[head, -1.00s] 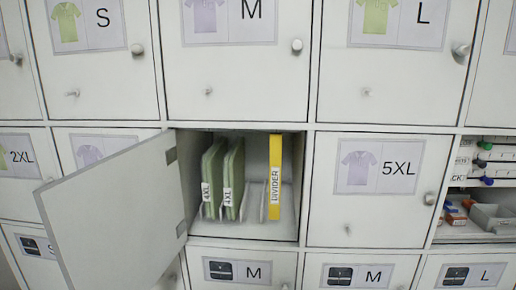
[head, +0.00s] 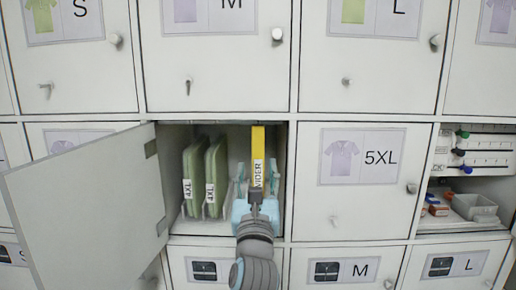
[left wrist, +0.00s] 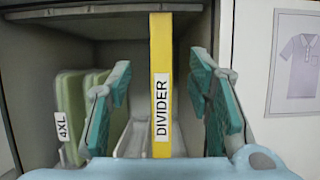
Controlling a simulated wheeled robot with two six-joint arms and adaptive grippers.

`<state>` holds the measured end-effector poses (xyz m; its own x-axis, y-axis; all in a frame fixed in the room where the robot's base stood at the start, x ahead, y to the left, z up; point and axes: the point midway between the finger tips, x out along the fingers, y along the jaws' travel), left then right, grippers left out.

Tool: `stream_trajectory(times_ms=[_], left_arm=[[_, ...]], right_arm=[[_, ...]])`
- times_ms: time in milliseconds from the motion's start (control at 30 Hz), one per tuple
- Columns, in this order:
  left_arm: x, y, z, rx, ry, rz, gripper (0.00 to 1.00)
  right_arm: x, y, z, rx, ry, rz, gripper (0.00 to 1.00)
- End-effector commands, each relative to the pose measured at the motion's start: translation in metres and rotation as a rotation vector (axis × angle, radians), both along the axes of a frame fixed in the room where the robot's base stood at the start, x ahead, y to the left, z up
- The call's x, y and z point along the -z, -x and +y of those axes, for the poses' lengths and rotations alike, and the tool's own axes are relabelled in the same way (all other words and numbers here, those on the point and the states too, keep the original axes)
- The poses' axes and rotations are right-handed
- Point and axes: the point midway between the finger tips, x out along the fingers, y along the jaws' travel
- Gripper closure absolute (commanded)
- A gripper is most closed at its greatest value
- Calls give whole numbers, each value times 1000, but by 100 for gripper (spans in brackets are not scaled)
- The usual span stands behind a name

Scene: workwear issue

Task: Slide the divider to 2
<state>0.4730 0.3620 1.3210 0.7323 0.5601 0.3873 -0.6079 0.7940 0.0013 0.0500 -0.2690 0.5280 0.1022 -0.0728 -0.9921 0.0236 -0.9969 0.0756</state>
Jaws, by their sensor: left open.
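The yellow divider (head: 258,146) stands upright in the open locker compartment (head: 222,236), right of two green folded garments (head: 205,178) labelled 4XL. Its label reads DIVIDER, partly covered by my gripper in the head view. My left gripper (head: 257,180) is at the compartment's mouth, with its fingers on either side of the divider. In the left wrist view the open teal fingers (left wrist: 160,92) show a gap on both sides of the divider (left wrist: 161,60). The wire slots at the compartment floor are mostly hidden behind the gripper. My right gripper is not in view.
The open locker door (head: 90,215) swings out to the left. A closed 5XL locker (head: 362,212) is right of the compartment. Farther right is an open shelf with small bins (head: 475,206). Closed lockers with knobs lie above and below.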

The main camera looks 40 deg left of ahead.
Motion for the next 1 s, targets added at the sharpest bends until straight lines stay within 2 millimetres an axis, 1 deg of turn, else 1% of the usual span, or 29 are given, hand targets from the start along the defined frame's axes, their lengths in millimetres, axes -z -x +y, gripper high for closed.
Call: stream_trajectory(times_ms=[100,200,333,500,767,1000], left_arm=[[-15,-26,20,-2,-2,1,53],[-25,-47,36,0,0,2,53],[-35,-67,50,0,3,2,53],[-41,-78,59,3,3,0,53],[-40,-80,60,3,3,1,53],[-40,-80,60,4,3,1,92]], right_arm=[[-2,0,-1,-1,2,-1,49],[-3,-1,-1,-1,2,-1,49],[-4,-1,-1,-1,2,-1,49],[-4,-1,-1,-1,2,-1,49],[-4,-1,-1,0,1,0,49],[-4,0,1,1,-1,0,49]])
